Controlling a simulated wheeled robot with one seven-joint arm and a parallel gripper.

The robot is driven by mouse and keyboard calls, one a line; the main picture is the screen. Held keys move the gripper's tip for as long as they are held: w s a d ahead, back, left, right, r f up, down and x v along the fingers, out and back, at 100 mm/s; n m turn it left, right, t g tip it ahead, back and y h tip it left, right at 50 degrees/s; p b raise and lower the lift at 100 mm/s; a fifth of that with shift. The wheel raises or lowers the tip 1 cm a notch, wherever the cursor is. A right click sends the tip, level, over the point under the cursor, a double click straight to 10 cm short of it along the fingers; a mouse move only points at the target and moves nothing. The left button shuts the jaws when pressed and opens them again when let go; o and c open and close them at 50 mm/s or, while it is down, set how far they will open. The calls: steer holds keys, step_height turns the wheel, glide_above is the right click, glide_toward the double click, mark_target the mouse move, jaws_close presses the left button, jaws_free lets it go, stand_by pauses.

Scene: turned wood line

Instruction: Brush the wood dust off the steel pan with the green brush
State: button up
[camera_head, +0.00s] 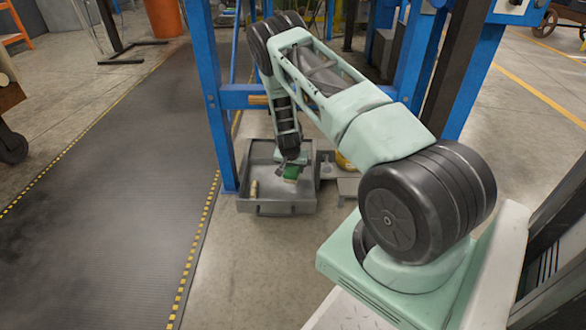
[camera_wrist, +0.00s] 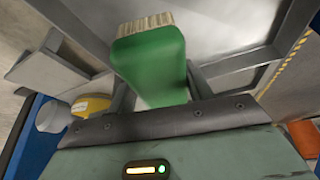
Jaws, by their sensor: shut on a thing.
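My gripper (camera_head: 292,161) is shut on the green brush (camera_head: 291,174), low over the grey steel pan (camera_head: 277,208) in the head view. In the wrist view the green brush (camera_wrist: 150,62) sits between my fingers, its pale bristles (camera_wrist: 147,23) pointing away from me. The pan's bare floor (camera_wrist: 222,28) shows behind it. I cannot tell whether the bristles touch the pan. A small tan cylindrical thing (camera_head: 253,188) stands in the left part of the pan. I cannot make out wood dust in either view.
A blue frame post (camera_head: 212,110) stands close at the pan's left and a blue crossbar (camera_head: 245,97) runs behind it. A yellow thing (camera_head: 345,161) and a grey plate (camera_head: 347,188) lie to the right. The dark mat (camera_head: 120,210) at left is clear.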

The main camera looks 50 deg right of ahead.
steer(key=shift+r, duration=0.6)
steer(key=shift+r+p, duration=1.45)
steer(key=shift+r, duration=0.15)
steer(key=shift+f, duration=0.1)
